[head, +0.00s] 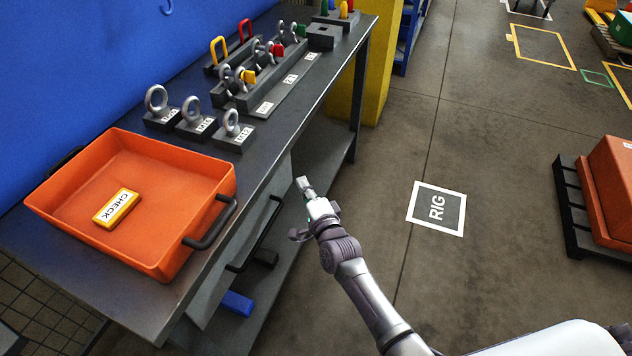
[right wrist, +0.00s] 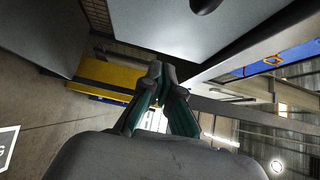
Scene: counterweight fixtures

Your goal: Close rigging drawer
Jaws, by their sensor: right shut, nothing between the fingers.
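The rigging drawer seems to be the grey front (head: 238,240) under the bench's front edge, with a long black bar handle (head: 258,232). The bench top hides its inside, and I cannot tell how far out it stands. My right gripper (head: 303,185) is in front of the bench, to the right of the handle and apart from it. In the right wrist view its fingertips (right wrist: 161,72) are together and empty. A large grey panel (right wrist: 140,25) fills the top of that view; I cannot tell whether it is the drawer front. My left gripper is out of view.
An orange tray (head: 200,170) with a yellow CHECK block (head: 117,207) is on the bench (head: 310,85). Ringed weights (head: 195,122) stand behind it. A blue item (head: 237,303) is low under the bench. Floor around the RIG mark (head: 437,208) is clear.

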